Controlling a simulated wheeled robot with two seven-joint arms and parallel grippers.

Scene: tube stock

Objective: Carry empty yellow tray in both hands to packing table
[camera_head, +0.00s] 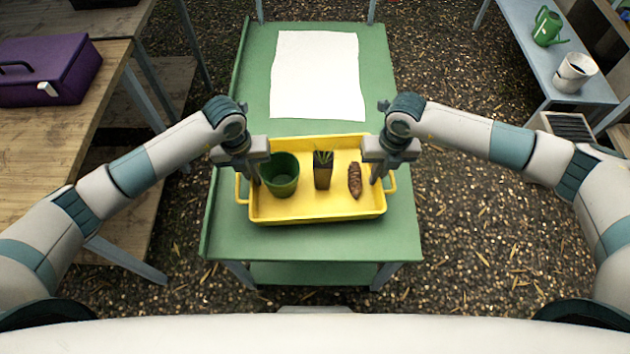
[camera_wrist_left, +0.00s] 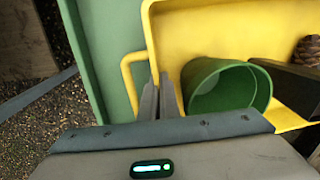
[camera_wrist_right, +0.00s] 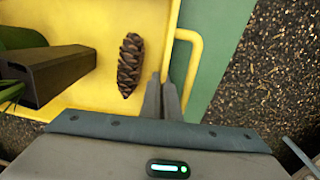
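The yellow tray (camera_head: 310,213) rests on a green table (camera_head: 310,243). It is not empty: it holds a round green pot (camera_head: 280,187), a dark square pot with green leaves (camera_head: 322,174) and a brown pine cone (camera_head: 355,180). My left gripper (camera_head: 256,181) is at the tray's left end; in the left wrist view its fingers (camera_wrist_left: 158,76) are close together on the end wall, beside the loop handle. My right gripper (camera_head: 375,180) is at the right end; in the right wrist view its fingers (camera_wrist_right: 162,77) pinch that end wall beside the handle. I cannot tell which table is the packing table.
A white sheet (camera_head: 317,75) lies on the green table behind the tray. A wooden bench (camera_head: 50,150) with a purple box (camera_head: 48,72) stands left. A grey-blue bench (camera_head: 545,60) with a green watering can (camera_head: 547,27) and white pots (camera_head: 574,72) stands right. Gravelly ground lies between.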

